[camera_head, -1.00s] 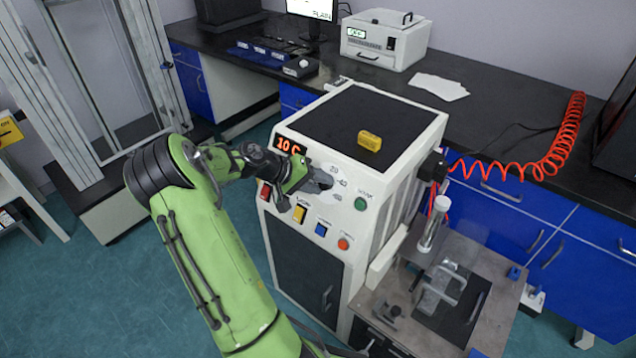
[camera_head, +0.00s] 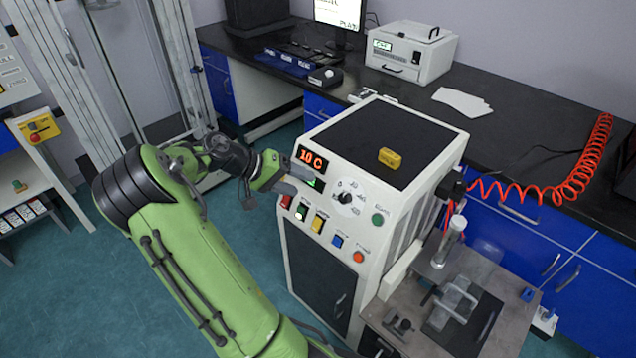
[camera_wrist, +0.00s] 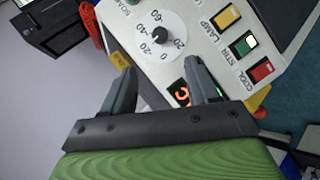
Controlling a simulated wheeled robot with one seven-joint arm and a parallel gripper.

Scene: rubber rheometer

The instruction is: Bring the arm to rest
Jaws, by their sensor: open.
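My green arm reaches in from the bottom of the head view. My gripper (camera_head: 287,177) is open and empty, in front of the left part of the rheometer's control panel, near the red display (camera_head: 312,159). In the wrist view my gripper's two fingers (camera_wrist: 160,85) stand apart, with nothing between them but the panel behind. The white rheometer (camera_head: 440,150) has a round dial (camera_head: 346,197), which also shows in the wrist view (camera_wrist: 160,35). The head view cannot show whether a fingertip touches the panel.
A yellow block (camera_head: 390,158) lies on the rheometer's black top. Buttons line the panel's lower edge, including a lit one (camera_head: 301,212). A press table (camera_head: 400,295) stands at the right, with a coiled red hose (camera_head: 560,175) behind. Open floor lies left of the machine.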

